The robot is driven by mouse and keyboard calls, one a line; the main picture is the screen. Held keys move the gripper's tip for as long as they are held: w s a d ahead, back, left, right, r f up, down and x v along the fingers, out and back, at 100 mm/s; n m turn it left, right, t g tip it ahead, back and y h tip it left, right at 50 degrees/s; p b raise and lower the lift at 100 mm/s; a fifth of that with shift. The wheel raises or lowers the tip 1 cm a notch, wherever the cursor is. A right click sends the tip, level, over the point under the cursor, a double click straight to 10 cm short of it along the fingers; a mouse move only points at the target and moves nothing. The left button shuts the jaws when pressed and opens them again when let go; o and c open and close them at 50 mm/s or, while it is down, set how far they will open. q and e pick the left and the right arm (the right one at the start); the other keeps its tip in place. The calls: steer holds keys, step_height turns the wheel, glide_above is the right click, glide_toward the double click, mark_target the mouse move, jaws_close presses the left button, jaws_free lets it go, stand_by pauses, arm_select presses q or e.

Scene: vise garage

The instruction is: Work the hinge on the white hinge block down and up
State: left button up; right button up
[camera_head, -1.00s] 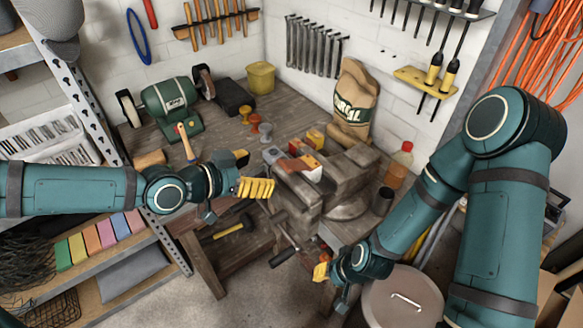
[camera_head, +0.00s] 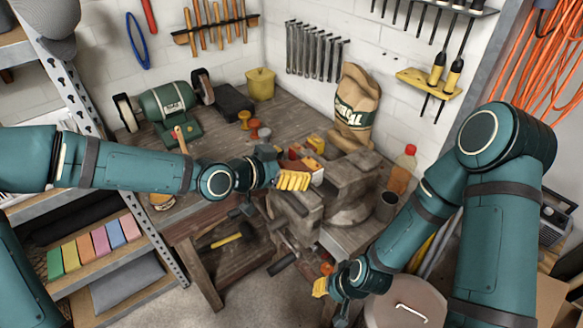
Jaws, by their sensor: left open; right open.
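The white hinge block (camera_head: 316,177) sits at the jaws of the grey bench vise (camera_head: 345,178), with red-orange parts on top. My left gripper (camera_head: 293,180), with yellow fingers, is open at the block's left side and covers much of it. I cannot tell whether the fingers touch the block or its hinge. My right gripper (camera_head: 322,287) is low in front of the bench, below the vise and apart from the block. It is open and looks empty.
The wooden workbench (camera_head: 290,107) carries a green bench grinder (camera_head: 168,108), a yellow pot (camera_head: 260,83), a paper sack (camera_head: 356,105) and a bottle (camera_head: 402,168). A lidded bin (camera_head: 410,308) stands beside my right gripper. A hammer (camera_head: 228,237) lies on the lower shelf.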

arm_select(q)
steer(key=shift+d, duration=0.1)
steer(key=shift+w, duration=0.1)
steer(key=c, duration=1.3)
steer(key=shift+c, duration=0.2)
steer(key=shift+w+d+r+g+y+p, duration=0.15)
steer(key=shift+d+r+g+y+p, duration=0.15)
steer(key=shift+r+g+y+p, duration=0.45)
steer(key=shift+w+d+r+g+y, duration=0.15)
steer(key=shift+g+y, duration=0.15)
steer(key=shift+y, duration=0.25)
steer(key=shift+w+d+f+g+y, duration=0.15)
steer(key=shift+g+y, duration=0.1)
steer(key=shift+y, duration=0.25)
steer(key=shift+d+r+g+y, duration=0.2)
steer(key=shift+r+g+y, duration=0.1)
steer(key=shift+g+y, duration=0.3)
steer(key=y+p, duration=0.1)
steer(key=g+p, duration=0.1)
steer(key=y+p, duration=0.1)
steer(key=shift+w+d+r+g+y, duration=0.3)
steer(key=shift+w+d, duration=0.05)
steer(key=shift+w+d+f+g+y+p, duration=0.1)
steer(key=shift+w+d+g+y+p, duration=0.15)
steer(key=shift+g+y+p, duration=0.65)
steer(key=shift+t+p, duration=0.3)
steer(key=shift+t, duration=0.1)
